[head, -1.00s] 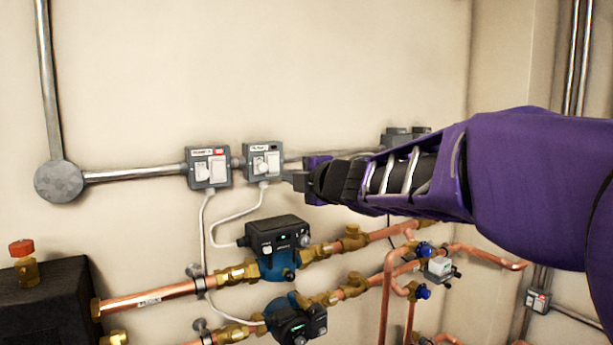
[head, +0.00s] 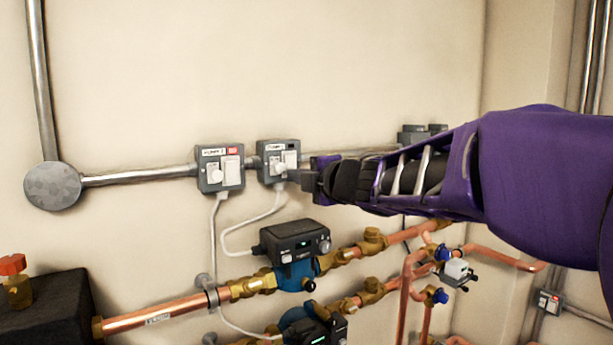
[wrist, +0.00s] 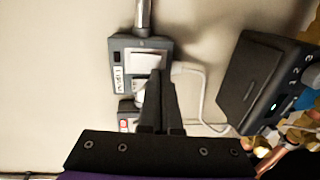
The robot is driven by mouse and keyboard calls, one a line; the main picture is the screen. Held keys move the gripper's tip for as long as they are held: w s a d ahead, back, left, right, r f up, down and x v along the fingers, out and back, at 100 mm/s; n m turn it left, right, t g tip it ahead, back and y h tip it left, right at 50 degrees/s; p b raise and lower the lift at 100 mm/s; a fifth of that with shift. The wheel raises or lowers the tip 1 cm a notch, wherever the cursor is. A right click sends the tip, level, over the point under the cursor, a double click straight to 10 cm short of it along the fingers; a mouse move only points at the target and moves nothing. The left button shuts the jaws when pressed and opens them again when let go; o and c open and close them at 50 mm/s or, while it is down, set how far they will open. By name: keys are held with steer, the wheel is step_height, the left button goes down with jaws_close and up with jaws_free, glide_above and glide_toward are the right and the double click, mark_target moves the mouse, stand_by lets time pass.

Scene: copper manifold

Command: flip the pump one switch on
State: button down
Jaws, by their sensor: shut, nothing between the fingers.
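The pump one switch box (head: 220,183) is the left of two grey boxes on the wall. In the wrist view this box (wrist: 124,106) is lower and partly hidden by my fingers. The second grey box (head: 266,173) is to its right; it also shows in the wrist view (wrist: 118,78). My gripper (head: 297,177) is shut and empty, at the lower right of the second box. In the wrist view its fingertips (wrist: 160,74) overlap that box; contact is unclear.
Two pumps (head: 300,238) on copper pipes (head: 160,313) are below the boxes, with white cables hanging between. A metal conduit (head: 140,177) runs left to a round junction box (head: 52,186). The wall above is clear.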

steer(key=shift+w+a, duration=0.1)
steer(key=shift+w, duration=0.1)
stand_by(0.4)
steer(key=shift+w+b, duration=0.15)
steer(key=shift+b, duration=0.8)
steer(key=shift+f, duration=0.15)
